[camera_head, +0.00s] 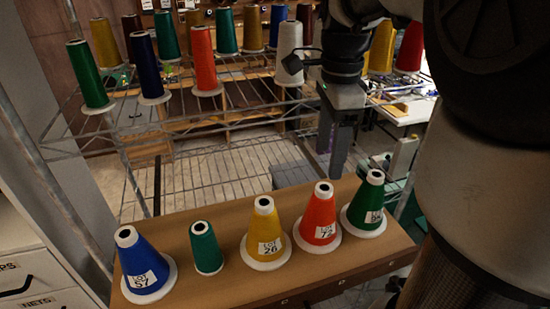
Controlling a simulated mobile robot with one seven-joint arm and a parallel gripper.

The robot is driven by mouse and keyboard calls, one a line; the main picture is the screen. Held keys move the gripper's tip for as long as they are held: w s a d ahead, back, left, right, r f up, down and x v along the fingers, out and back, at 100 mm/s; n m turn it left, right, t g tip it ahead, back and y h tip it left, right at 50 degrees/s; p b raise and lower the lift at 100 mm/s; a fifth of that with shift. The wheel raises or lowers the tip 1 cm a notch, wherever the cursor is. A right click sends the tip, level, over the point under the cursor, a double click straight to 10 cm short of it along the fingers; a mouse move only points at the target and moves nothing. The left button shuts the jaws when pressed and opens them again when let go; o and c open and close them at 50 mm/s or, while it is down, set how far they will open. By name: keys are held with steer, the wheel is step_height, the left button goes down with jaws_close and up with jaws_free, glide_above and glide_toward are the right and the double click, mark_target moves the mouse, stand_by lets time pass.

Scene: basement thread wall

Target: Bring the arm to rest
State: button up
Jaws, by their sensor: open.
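My arm comes in from the upper right. My gripper (335,135) hangs pointing down, open and empty, above the back edge of the wooden shelf board (225,216). It is behind the orange cone and the right green cone and appears apart from them. A white thread cone (288,50) stands just left of my wrist on the wire rack. The lower ends of my fingers are dark, and the gap between them is narrow in this view.
On the board stand a blue cone (142,265), a small green cone (206,248), a yellow cone (265,235), an orange cone (318,216) and a green cone (367,205). Behind is a wire rack (220,165) with several thread cones. White drawers (35,285) are at left.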

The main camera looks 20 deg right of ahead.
step_height(320, 180, up, 6)
steer(key=s+a+f+n+t, duration=0.5)
steer(key=s+a+n, duration=0.5)
steer(key=n, duration=1)
step_height(320, 180, down, 2)
steer(key=shift+s+a+f+t, duration=0.1)
steer(key=shift+s+a+t, duration=0.05)
steer(key=shift+a+t, duration=0.2)
steer(key=shift+d, duration=0.1)
